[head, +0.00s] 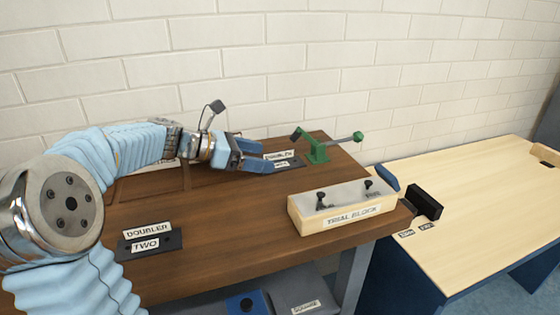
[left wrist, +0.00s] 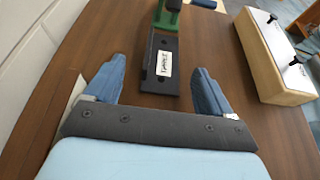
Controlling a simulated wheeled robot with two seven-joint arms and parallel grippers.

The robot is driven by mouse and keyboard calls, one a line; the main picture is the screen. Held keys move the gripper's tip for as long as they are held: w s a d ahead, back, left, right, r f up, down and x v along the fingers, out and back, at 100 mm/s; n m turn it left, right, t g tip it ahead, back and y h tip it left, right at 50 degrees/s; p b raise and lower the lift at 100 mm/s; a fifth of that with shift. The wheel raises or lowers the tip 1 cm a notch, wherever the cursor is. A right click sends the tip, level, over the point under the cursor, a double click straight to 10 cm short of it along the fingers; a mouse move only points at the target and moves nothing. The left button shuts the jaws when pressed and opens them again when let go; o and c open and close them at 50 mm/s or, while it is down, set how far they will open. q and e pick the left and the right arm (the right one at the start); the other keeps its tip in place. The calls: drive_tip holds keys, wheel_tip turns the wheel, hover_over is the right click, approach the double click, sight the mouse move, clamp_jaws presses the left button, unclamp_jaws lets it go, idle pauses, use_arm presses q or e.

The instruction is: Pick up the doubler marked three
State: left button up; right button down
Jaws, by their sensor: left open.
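A dark flat doubler (left wrist: 150,79) with a white label that seems to read THREE lies on the brown table, ahead of and between my left gripper's fingers in the left wrist view. In the head view this doubler (head: 290,164) is partly hidden by the fingers, beside a DOUBLER card. My left gripper (head: 262,157) is open, its blue fingers spread either side of the doubler's near end; the gripper (left wrist: 158,72) holds nothing. I cannot tell its exact height. Another doubler (head: 168,242), marked TWO, lies nearer at the left. My right gripper is not in view.
A green toggle clamp (head: 317,152) stands just beyond the doubler. A pale TRIAL BLOCK (head: 345,207) with dark knobs sits to the right. A light wooden table (head: 480,190) with a black block (head: 425,203) adjoins at right. A brick wall closes the back.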

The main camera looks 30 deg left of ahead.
sight(283, 163)
use_arm(q)
drive_tip(key=x, duration=0.4)
drive_tip(key=r+x, duration=0.1)
drive_tip(key=x, duration=0.1)
drive_tip(key=shift+w+d+p, duration=0.2)
drive_tip(key=shift+d+p, duration=0.1)
drive_tip(key=shift+d, duration=0.15)
drive_tip(key=c, duration=1.3)
